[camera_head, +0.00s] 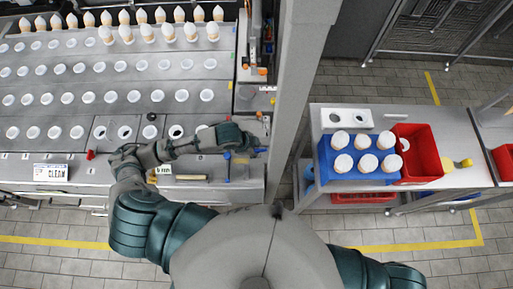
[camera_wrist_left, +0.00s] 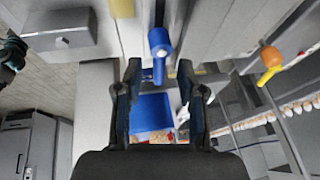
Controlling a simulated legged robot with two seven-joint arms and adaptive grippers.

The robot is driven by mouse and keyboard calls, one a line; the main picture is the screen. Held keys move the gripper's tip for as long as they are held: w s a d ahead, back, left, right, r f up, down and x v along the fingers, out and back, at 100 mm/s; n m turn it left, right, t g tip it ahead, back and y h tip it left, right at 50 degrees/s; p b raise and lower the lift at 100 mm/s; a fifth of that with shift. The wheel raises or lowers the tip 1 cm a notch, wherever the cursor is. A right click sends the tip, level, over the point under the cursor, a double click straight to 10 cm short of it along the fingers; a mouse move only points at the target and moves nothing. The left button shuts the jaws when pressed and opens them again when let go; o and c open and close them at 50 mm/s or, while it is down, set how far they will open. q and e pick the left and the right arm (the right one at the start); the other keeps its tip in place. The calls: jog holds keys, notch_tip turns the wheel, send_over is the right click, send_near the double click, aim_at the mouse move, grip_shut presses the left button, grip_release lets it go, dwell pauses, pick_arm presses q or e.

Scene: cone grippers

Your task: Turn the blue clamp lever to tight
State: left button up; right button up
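The blue clamp lever (camera_wrist_left: 158,48) shows in the left wrist view, ahead of my left gripper (camera_wrist_left: 160,78). Its round end lies near the line midway between the two fingers, and a narrower blue part runs down from it. The fingers stand apart, one on each side, and I see no contact with the lever. In the head view my left gripper (camera_head: 258,149) is at the right end of the grey bench, where small blue parts show; I cannot tell which is the lever. My right gripper is not in view.
Rows of white cups and cones fill the bench (camera_head: 100,108) on the left. A grey post (camera_head: 290,90) stands right of it. A side table holds a blue tray (camera_head: 325,165) of white cones and a red bin (camera_head: 420,150). An orange knob (camera_wrist_left: 270,56) shows in the left wrist view.

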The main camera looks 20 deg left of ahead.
pick_arm(q)
jog(key=v, duration=1)
jog(key=shift+a+r, duration=0.25)
